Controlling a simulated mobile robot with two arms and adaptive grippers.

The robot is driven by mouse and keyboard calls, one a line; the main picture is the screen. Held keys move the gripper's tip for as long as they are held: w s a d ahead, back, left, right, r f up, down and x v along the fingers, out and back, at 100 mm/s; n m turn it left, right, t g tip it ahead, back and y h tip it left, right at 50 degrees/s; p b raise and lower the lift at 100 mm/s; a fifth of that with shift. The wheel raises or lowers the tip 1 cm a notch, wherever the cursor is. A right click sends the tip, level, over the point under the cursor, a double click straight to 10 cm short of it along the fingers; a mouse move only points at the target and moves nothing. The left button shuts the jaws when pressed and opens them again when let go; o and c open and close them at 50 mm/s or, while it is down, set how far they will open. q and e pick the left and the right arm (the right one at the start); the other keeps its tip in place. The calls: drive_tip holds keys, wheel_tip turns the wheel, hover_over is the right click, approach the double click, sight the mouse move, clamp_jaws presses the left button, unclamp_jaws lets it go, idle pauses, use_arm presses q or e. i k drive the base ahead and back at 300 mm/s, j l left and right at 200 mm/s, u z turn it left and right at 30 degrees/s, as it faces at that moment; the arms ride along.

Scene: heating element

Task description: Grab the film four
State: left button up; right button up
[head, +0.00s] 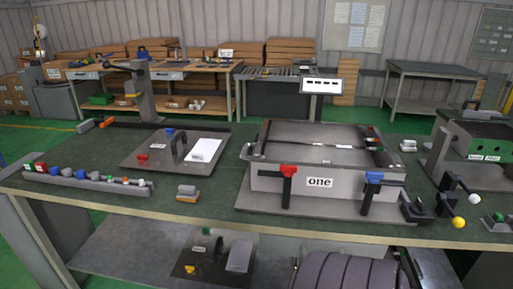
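No film marked "four" can be read in the head view. A white sheet or block (203,150) lies on a dark plate (150,158) with a black handle, left of centre on the table. A grey box-like fixture (268,183) labelled "one" stands right of centre, with a red clamp (288,170) and a blue clamp (374,178) on its front. A ribbed purple-grey roll (350,272) shows below the table, partly cut off by the frame. Neither of my grippers is in view.
The dark green worktable (120,205) has bare surface at its front left. A rack of small coloured parts (85,178) lies at the left. Levers with white and yellow knobs (458,222) stand at the right. A lower shelf (125,262) holds another dark plate. Workbenches and boxes stand behind.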

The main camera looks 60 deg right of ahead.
sight(204, 151)
drive_tip(key=z, duration=1.6)
drive_tip(key=i+j+z, duration=0.1)
drive_tip(key=j, duration=0.25)
drive_tip(key=i+j+z, duration=0.1)
drive_tip(key=i+j, duration=0.15)
drive_tip(key=i+j+z, duration=0.15)
drive_tip(key=j, duration=0.3)
drive_tip(key=i+j+z, duration=0.1)
drive_tip(key=j, duration=0.3)
drive_tip(key=i+j+z, duration=0.1)
drive_tip(key=j, duration=0.3)
drive_tip(key=i+j+z, duration=0.1)
drive_tip(key=i+j, duration=0.15)
drive_tip(key=j, duration=0.15)
